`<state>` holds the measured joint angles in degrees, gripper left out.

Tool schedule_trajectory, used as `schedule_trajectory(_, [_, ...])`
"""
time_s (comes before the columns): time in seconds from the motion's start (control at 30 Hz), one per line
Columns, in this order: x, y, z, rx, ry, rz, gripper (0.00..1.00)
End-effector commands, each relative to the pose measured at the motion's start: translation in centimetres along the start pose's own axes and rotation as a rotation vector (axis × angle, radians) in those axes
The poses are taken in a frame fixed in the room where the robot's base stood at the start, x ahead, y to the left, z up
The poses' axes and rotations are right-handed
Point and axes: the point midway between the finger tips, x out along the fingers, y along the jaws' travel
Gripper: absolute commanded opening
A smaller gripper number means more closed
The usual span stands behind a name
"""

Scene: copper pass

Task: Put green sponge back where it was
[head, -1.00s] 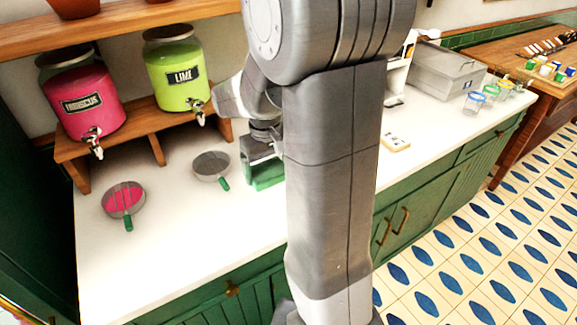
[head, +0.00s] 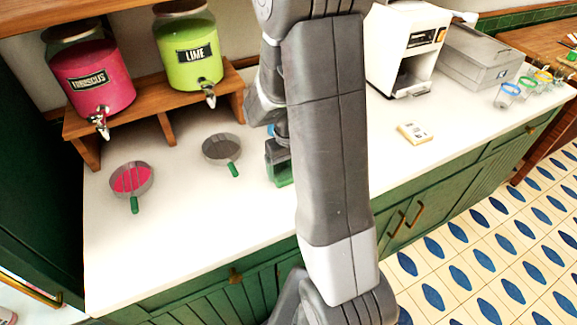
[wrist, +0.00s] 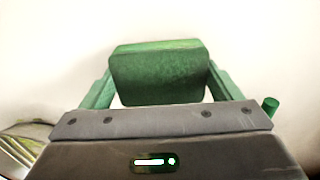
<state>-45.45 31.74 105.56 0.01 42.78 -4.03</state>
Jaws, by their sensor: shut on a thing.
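The green sponge (wrist: 160,75) is held between the two green fingers of my gripper (wrist: 158,85) in the wrist view, with the white counter surface behind it. In the head view my gripper (head: 279,172) is low over the counter, just right of the grey strainer, and partly hidden by my arm. The sponge cannot be told apart clearly from the green fingers there. Whether the sponge touches the counter cannot be told.
A grey strainer (head: 222,147) and a pink-filled one (head: 131,179) with green handles lie on the white counter (head: 200,240). Hibiscus (head: 90,80) and lime (head: 188,55) dispensers stand on a wooden shelf behind. A small cream pad (head: 414,132) and a white machine (head: 402,50) are right of my arm. The front counter is clear.

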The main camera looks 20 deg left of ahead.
Motion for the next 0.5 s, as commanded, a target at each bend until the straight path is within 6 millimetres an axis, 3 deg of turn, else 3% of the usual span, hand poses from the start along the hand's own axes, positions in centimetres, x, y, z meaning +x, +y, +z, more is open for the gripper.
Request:
schedule_trajectory(0.43, [0.86,0.0,-0.01,0.0,0.0,0.0,0.64])
schedule_trajectory(0.47, [0.69,0.0,-0.01,0.0,0.001,0.0,0.91])
schedule_trajectory(0.5, [0.65,0.0,-0.01,0.0,0.001,0.0,0.98])
